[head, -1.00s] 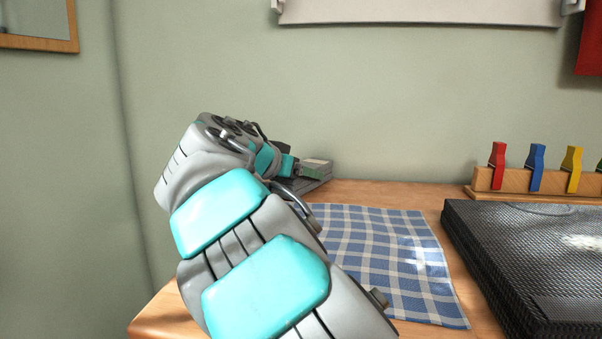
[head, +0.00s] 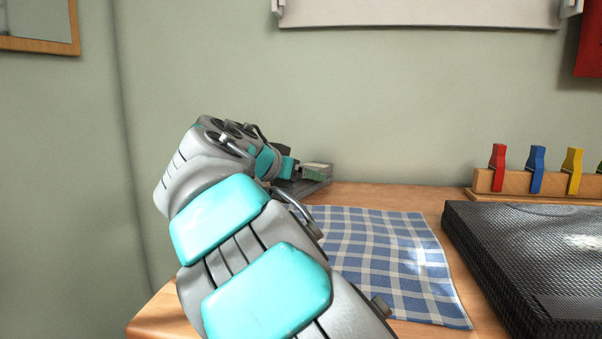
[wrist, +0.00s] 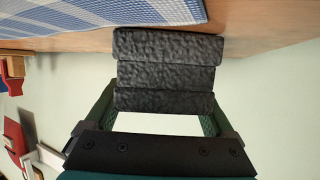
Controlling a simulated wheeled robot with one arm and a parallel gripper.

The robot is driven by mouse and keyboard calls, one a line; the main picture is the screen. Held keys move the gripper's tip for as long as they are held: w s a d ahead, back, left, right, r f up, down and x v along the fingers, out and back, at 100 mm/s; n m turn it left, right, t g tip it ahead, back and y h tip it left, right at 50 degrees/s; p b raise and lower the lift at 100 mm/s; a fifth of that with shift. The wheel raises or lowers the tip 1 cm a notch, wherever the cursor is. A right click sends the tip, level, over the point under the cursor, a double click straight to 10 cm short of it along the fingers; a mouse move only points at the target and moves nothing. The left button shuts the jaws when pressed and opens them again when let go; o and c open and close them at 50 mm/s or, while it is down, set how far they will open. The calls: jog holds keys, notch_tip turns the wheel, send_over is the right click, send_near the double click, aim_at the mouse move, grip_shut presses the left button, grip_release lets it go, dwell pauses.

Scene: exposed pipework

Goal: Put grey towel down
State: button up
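The grey towel (wrist: 168,72) is a dark, folded block with several bands, filling the upper middle of the wrist view. My gripper (wrist: 162,105) has its green fingers on either side of the towel, set wide and close against its edges. It looks shut on the towel; the fingertips are partly hidden by it. In the head view, a small part of the grey towel (head: 312,187) shows under my gripper (head: 300,172) at the table's back left. It is low over or on the wood; contact with the table is not clear.
A blue checked cloth (head: 385,255) lies flat on the wooden table (head: 360,192). A black textured case (head: 530,260) stands to the right. Behind it is a wooden rack (head: 530,182) with coloured pegs. The wall is close behind the table.

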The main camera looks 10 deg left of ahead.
jog(key=shift+o, duration=0.7)
notch_tip(320, 180, down, 4)
jog(key=shift+w+d+r+g, duration=0.15)
jog(key=shift+r+g, duration=0.05)
jog(key=shift+g, duration=0.1)
jog(key=shift+f, duration=0.15)
jog(key=shift+s+r, duration=0.2)
jog(key=shift+s, duration=0.3)
jog(key=v, duration=0.2)
jog(key=r+v, duration=0.1)
jog(key=v, duration=0.2)
jog(key=w+v, duration=0.1)
jog(key=v, duration=0.2)
jog(key=shift+r+b, duration=0.3)
jog(key=shift+s+r, duration=0.25)
jog(key=shift+r, duration=0.3)
